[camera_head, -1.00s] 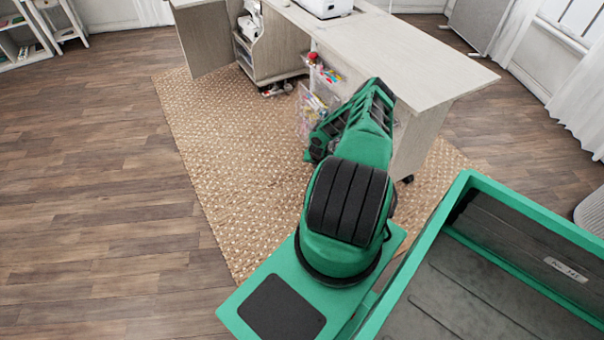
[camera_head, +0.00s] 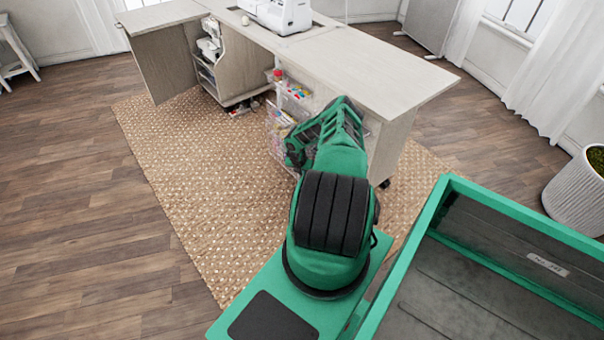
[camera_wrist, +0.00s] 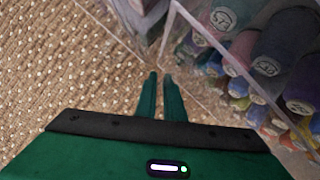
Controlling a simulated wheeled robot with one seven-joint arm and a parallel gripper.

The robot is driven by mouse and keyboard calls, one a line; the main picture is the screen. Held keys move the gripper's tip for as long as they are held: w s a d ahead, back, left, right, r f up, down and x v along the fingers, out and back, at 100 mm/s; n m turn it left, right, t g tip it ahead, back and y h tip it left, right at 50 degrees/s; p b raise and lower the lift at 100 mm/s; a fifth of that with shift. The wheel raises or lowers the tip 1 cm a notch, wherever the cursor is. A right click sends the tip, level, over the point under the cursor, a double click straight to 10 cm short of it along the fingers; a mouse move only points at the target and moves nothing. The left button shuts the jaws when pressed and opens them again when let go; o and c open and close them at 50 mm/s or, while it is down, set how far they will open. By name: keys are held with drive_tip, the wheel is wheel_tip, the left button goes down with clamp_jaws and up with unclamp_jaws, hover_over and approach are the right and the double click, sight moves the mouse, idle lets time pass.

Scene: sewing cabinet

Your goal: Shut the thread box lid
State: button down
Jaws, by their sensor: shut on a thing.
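The thread box (camera_wrist: 225,75) is clear plastic, with several coloured thread spools inside, at the right of the wrist view. In the head view, clear boxes with colourful contents (camera_head: 279,125) hang beside the cabinet, partly behind my arm. The lid seems to be the clear sheet (camera_wrist: 175,68) whose edge runs down to my fingertips; how far open it stands is hard to tell. My gripper (camera_wrist: 161,76) is nearly closed on that thin clear edge. The head view hides my fingers behind my arm.
The sewing cabinet (camera_head: 360,72) has a pale top bearing a white sewing machine (camera_head: 280,14). An upper clear bin (camera_head: 295,92) holds small colourful things. A woven rug (camera_head: 195,180) lies below, with free wooden floor at left. A potted plant (camera_head: 580,195) stands at right.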

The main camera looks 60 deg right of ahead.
drive_tip(key=c, duration=1.9)
unclamp_jaws()
drive_tip(key=shift+s+d+r, duration=0.1)
drive_tip(key=shift+s+d, duration=0.25)
drive_tip(key=shift+d, duration=0.3)
drive_tip(key=w+a+v, duration=0.1)
drive_tip(key=v, duration=0.9)
drive_tip(key=shift+s+r, duration=0.25)
drive_tip(key=shift+a, duration=0.1)
